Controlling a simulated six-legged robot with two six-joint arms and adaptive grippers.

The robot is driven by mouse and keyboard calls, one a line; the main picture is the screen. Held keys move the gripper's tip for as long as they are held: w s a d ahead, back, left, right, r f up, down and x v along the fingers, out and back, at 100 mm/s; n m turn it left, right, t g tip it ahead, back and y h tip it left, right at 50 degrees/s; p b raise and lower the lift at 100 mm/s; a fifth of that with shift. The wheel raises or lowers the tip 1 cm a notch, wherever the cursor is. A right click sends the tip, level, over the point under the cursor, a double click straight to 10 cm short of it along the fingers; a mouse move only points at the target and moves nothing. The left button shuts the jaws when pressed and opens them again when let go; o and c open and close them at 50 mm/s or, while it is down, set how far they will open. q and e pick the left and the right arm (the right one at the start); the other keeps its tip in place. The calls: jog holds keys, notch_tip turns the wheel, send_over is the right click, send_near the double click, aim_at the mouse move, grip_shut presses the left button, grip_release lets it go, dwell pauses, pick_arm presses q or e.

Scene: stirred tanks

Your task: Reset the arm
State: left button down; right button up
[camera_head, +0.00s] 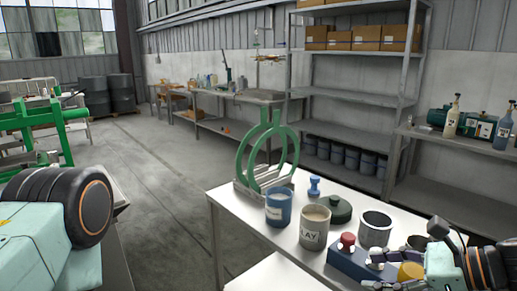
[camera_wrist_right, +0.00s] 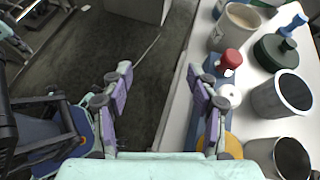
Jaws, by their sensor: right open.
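My right gripper (camera_head: 371,270) is at the lower right of the head view, by the near edge of the white table (camera_head: 228,200). In the right wrist view its two fingers (camera_wrist_right: 158,88) are spread wide, with only floor and the table's edge between them. It is empty. One finger overlaps a blue block (camera_head: 345,262) with a red knob (camera_head: 347,240); I cannot tell whether they touch. My left arm shows at the lower left of the head view, but its gripper is out of sight.
On the table stand a blue can (camera_head: 278,209), a grey clay can (camera_head: 314,228), an open metal can (camera_head: 375,230), a dark green lid (camera_head: 337,207), a blue knobbed piece (camera_head: 314,187) and a green ring stand (camera_head: 241,165). Open floor (camera_head: 150,170) lies left.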

jog(key=s+d+f+n+g+h+b, duration=0.15)
jog(key=s+f+n+h, duration=0.35)
jog(key=f, duration=0.5)
jog(key=s+f+n+g+h, duration=0.25)
jog(key=s+f+n, duration=0.35)
jog(key=f, duration=0.5)
jog(key=s+f+n+g+h, duration=0.1)
jog(key=s+f+n, duration=0.3)
jog(key=s+n, duration=0.2)
jog(key=s+a+f+n+g+h, duration=0.1)
jog(key=s+f+n, duration=0.4)
jog(key=s, duration=0.4)
jog(key=shift+s+a+f+n+g+h+b, duration=0.15)
jog(key=shift+s+a+n+g+h+b, duration=0.25)
jog(key=shift+n, duration=0.2)
jog(key=shift+d, duration=0.15)
